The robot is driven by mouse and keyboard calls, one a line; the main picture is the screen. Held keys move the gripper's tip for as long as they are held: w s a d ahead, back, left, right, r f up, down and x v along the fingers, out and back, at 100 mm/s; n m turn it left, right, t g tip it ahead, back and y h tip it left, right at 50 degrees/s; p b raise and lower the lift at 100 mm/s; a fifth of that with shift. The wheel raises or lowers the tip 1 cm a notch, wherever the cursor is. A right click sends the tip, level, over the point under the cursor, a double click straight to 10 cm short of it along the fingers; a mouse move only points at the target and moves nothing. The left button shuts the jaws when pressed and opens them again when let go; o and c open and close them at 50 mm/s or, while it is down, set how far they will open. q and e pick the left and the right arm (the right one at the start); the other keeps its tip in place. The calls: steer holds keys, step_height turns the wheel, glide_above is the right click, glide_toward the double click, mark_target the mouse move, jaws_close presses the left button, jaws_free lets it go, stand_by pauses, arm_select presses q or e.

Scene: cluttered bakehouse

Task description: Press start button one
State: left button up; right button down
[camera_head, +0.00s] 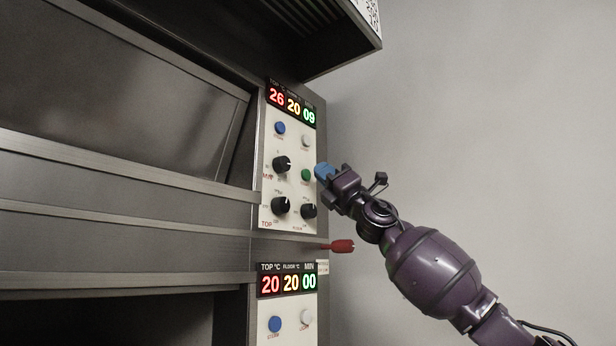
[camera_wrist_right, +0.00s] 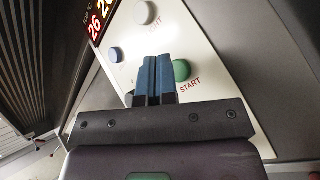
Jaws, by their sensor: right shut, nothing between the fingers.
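The green start button (camera_head: 306,175) sits on the upper control panel (camera_head: 270,152), beside a black knob. In the right wrist view the green button (camera_wrist_right: 181,70) has the word START printed by it and is partly hidden behind my fingers. My right gripper (camera_head: 322,172) is shut and empty, its blue fingertips just right of the button in the head view. In the right wrist view the shut fingers (camera_wrist_right: 157,78) lie over the panel just left of the button. I cannot tell whether they touch the panel. My left gripper is not in view.
The upper panel also carries a blue button (camera_head: 280,128), a white button (camera_head: 306,141), several black knobs and a lit display (camera_head: 292,103) reading 26 20 09. A red handle (camera_head: 342,246) sticks out below. A lower panel's display (camera_head: 287,283) reads 20 20 00. A hood overhangs above.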

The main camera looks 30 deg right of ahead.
stand_by(0.3)
steer(key=s, duration=0.1)
steer(key=s+d+b, duration=0.1)
steer(key=s, duration=0.2)
steer(key=shift+s+d, duration=0.35)
steer(key=shift+d, duration=0.05)
stand_by(0.8)
